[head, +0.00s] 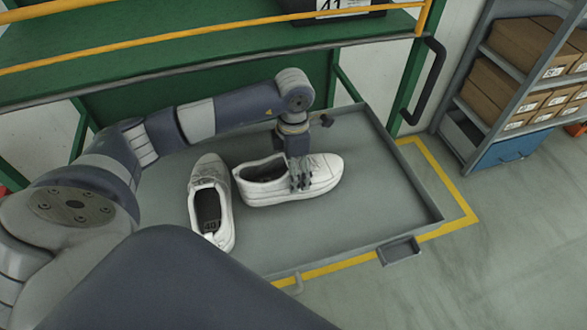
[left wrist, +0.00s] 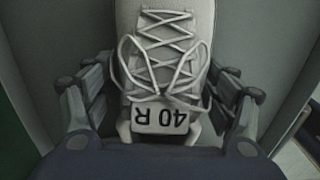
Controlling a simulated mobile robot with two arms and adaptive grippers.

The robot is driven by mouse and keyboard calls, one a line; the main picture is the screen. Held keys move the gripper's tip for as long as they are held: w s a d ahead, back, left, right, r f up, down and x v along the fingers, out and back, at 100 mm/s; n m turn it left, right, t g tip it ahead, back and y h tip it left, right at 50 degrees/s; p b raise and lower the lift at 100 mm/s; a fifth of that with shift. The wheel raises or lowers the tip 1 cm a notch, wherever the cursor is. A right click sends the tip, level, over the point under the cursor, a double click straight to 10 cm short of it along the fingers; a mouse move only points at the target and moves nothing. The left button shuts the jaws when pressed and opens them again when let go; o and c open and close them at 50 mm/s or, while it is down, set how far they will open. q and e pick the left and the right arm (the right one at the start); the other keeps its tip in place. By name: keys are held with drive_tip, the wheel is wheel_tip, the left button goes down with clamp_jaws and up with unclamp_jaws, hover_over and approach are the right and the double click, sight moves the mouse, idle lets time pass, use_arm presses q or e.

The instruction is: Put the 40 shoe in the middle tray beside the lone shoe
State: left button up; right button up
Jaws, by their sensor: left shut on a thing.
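A white laced shoe (head: 322,182) sits low in the grey pulled-out tray (head: 378,215). In the left wrist view its tongue tag (left wrist: 160,117) reads "40 R", upside down. My left gripper (head: 300,181) comes down from above and is shut on this shoe around the laces; its fingers show on both sides of the shoe in the wrist view (left wrist: 163,98). A second white shoe (head: 225,222) lies just to the left, pointing away. The two are very close; I cannot tell whether they touch. The held shoe's sole looks near the tray floor; contact is unclear. My right gripper is out of view.
The tray's right half is bare. A green rack with a yellow rail (head: 200,45) stands behind, with a label ending in "41" (head: 340,6) on its upper level. A shelf with brown boxes (head: 522,50) stands at the right. Yellow floor tape (head: 440,180) runs around the tray.

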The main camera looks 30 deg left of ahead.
use_arm(q)
drive_tip(key=shift+f, duration=0.1)
drive_tip(key=o, duration=1.3)
wheel_tip(320, 180, up, 12)
drive_tip(key=shift+r+b, duration=0.2)
drive_tip(key=shift+b, duration=0.25)
drive_tip(key=shift+s+d+f, duration=0.1)
